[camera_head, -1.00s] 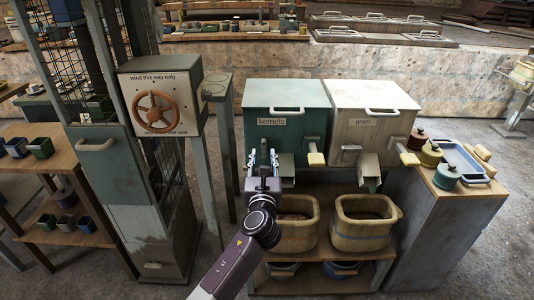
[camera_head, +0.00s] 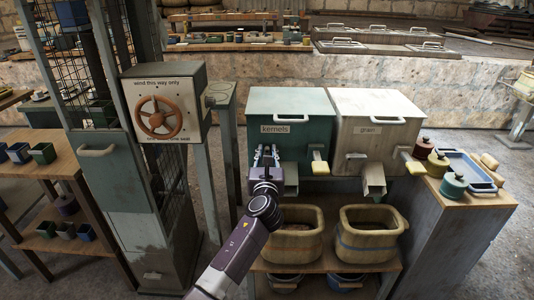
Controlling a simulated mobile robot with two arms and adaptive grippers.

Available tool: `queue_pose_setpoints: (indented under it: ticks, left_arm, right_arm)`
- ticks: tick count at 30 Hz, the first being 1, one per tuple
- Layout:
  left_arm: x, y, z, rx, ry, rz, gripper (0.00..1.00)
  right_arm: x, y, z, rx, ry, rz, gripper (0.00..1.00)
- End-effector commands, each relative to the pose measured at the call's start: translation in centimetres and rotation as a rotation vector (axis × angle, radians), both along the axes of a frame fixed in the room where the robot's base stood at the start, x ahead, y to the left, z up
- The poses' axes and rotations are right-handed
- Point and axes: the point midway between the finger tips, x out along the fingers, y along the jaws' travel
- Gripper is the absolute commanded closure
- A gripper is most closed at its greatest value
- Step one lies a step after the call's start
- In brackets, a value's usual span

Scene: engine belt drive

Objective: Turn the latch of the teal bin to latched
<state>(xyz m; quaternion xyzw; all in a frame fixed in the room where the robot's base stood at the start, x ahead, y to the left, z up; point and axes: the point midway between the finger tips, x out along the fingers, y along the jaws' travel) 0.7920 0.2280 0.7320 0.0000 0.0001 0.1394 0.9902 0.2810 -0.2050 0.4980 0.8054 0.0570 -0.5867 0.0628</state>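The teal bin (camera_head: 308,142), labelled "kernels", stands at the centre with a grey top. My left gripper (camera_head: 267,151) is upright against the lower left of its front. Its two fingers are drawn close together around the small latch there. The fingers hide most of the latch, so its angle cannot be made out. The bin's yellow-ended lever (camera_head: 319,164) and grey chute (camera_head: 291,181) are to the right of the gripper. My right gripper is not in view.
A pale "grain" bin (camera_head: 382,146) adjoins on the right. Two tan tubs (camera_head: 294,235) stand on the shelf below. A wheel box (camera_head: 163,107) and cabinet stand to the left, with a narrow gap before the teal bin. Pots and a blue tray (camera_head: 470,170) sit at right.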

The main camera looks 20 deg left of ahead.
Motion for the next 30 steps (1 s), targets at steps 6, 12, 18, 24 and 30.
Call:
queue_pose_setpoints:
  ticks: [6, 12, 18, 24, 30]
  left_arm:
    - [-0.02, -0.02, -0.02, 0.0, 0.0, 0.0, 1.0]
    - [-0.03, 0.0, -0.04, -0.005, -0.001, 0.0, 1.0]
    - [-0.07, 0.15, -0.03, -0.052, -0.015, 0.0, 1.0]
    - [-0.17, 0.47, -0.09, -0.169, -0.048, 0.0, 1.0]
    - [-0.31, 0.91, -0.32, -0.341, -0.097, 0.001, 1.0]
  right_arm:
    - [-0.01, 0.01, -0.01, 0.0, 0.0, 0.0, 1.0]
    - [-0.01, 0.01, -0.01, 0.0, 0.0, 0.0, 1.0]
    - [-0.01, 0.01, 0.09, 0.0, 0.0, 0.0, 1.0]
    - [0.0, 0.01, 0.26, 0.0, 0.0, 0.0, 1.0]
    - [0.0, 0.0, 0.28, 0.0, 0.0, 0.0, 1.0]
